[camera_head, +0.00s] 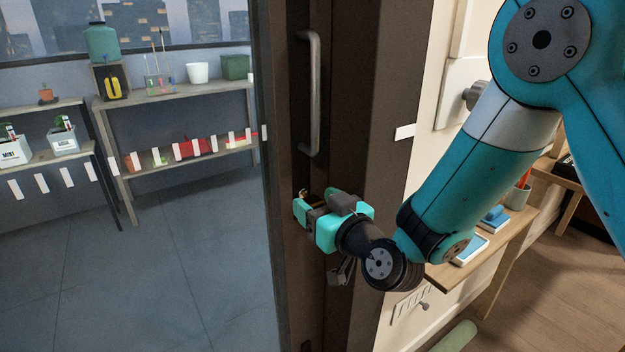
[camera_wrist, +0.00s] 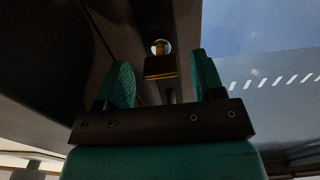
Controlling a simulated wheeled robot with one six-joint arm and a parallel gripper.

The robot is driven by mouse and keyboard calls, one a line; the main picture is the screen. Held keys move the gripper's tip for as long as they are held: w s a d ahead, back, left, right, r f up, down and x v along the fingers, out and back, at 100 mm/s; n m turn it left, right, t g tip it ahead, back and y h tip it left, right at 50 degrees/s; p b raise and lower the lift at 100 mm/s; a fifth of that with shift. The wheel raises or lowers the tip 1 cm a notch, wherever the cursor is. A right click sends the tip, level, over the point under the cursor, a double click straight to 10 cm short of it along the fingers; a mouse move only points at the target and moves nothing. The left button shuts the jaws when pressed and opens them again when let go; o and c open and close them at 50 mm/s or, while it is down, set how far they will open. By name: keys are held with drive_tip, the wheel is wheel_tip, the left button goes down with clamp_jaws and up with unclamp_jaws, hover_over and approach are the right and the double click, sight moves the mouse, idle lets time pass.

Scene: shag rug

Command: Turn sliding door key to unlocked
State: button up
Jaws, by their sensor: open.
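The sliding door (camera_head: 281,100) is dark-framed with a large glass pane, and a long vertical metal handle (camera_head: 315,95) is on its frame. In the wrist view a small brass key (camera_wrist: 160,66) sits in a round lock on the dark frame. My gripper (camera_head: 311,198) is at the frame below the handle. In the wrist view the gripper (camera_wrist: 160,64) is open, with one teal finger on each side of the key and a visible gap to it on both sides. In the head view my gripper mostly hides the key and lock. I cannot tell which way the key is set.
Shelves with pots and boxes (camera_head: 175,92) stand behind the glass. To the right of the frame are a pale wall and a wooden bench (camera_head: 484,250) with books. A pale green roll (camera_head: 455,337) lies low down. The handle is just above my gripper.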

drive_tip(key=shift+p+x, duration=0.55)
drive_tip(key=shift+x, duration=0.3)
drive_tip(key=c, duration=0.9)
drive_tip(key=shift+c, duration=0.2)
